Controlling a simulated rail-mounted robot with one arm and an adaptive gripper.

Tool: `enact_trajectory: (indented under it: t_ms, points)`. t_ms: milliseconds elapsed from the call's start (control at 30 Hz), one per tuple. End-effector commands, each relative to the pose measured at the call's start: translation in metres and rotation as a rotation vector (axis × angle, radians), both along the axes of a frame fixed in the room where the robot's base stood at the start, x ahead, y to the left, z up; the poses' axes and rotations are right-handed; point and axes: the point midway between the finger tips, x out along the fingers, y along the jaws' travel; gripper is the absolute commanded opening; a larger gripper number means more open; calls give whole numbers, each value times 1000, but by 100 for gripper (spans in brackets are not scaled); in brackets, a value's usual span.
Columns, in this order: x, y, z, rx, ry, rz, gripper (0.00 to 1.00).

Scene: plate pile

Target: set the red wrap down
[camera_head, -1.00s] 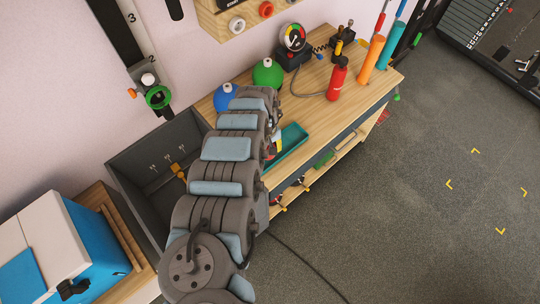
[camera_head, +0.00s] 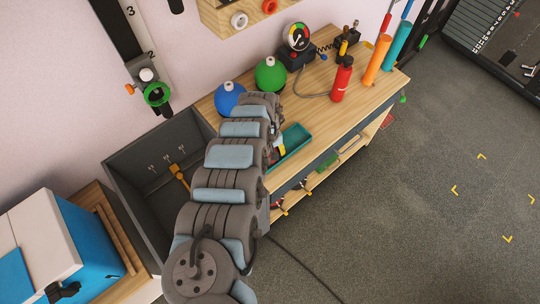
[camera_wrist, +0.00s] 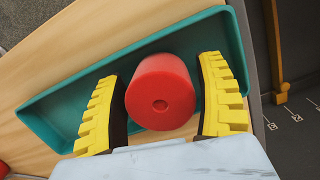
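The red wrap (camera_wrist: 160,92) is a short, thick roll with a small hole in its end face, seen in the wrist view over the teal tray (camera_wrist: 65,108). My gripper (camera_wrist: 158,70) has its two yellow ridged fingers spread on either side of it. A narrow gap shows between the wrap and the right finger, and the left finger is very close to its side. I cannot tell whether the wrap's far end touches the tray floor. In the head view my arm hides most of the gripper, beside the teal tray (camera_head: 293,147).
The wooden bench (camera_head: 320,108) holds a blue ball (camera_head: 229,98), a green ball (camera_head: 270,75), a gauge (camera_head: 299,37) and a red bottle (camera_head: 342,79). A dark open bin (camera_head: 140,185) lies left of my arm.

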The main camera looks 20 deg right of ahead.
Motion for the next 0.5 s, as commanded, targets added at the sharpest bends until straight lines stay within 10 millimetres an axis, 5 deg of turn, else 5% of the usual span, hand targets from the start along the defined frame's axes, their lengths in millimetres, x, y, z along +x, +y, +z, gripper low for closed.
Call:
enact_trajectory:
  t_ms: [500]
  points:
    - [3, 1, 13, 0, -3, 1, 77]
